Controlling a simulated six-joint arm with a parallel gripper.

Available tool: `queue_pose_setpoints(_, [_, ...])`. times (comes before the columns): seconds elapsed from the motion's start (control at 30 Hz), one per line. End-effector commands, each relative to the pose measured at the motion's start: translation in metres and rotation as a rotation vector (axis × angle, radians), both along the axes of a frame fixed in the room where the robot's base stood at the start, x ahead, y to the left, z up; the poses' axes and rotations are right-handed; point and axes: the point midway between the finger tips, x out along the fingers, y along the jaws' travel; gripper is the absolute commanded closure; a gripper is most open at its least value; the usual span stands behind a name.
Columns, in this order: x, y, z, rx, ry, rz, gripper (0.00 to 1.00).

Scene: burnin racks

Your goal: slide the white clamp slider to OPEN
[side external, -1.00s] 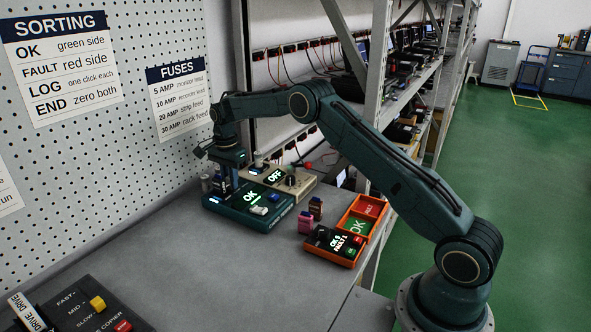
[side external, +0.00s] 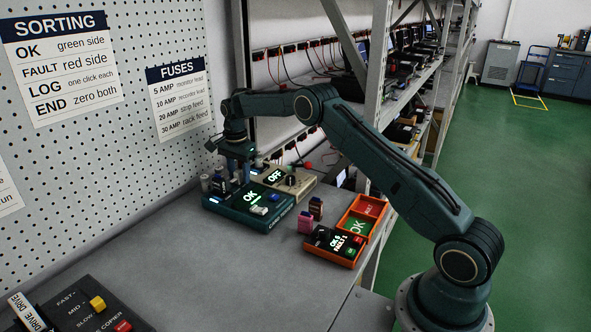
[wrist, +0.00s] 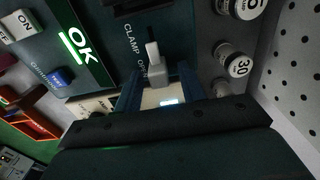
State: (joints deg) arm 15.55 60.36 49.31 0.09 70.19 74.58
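The white clamp slider (wrist: 154,68) shows in the wrist view on the dark teal console, beside the OPEN lettering, with the CLAMP lettering farther up. My gripper (wrist: 160,76) has its two dark teal fingers apart, one on each side of the slider, with gaps visible, so it looks open. Whether a finger touches the slider I cannot tell. In the side view my gripper (side external: 238,174) is over the back left part of the teal console (side external: 268,226), and the slider is hidden there. The console's screen (wrist: 80,46) reads OK in green.
Fuse cylinders (wrist: 237,66) stand close beside the console, near the pegboard (wrist: 290,75). A beige box (side external: 300,190) reading OFF is behind. An orange-edged counter (side external: 333,252), coloured trays (side external: 348,212) and small pink and brown parts stand to the right.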

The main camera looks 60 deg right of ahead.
Motion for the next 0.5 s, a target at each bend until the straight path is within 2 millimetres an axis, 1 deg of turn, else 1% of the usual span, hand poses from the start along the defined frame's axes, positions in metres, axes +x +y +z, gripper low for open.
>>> queue_pose_setpoints(0.33, [0.0001, 0.002, 0.0012, 0.001, 0.001, 0.003, 0.6])
queue_pose_setpoints(0.5, [0.0006, 0.002, 0.0096, 0.001, 0.0, 0.003, 0.6])
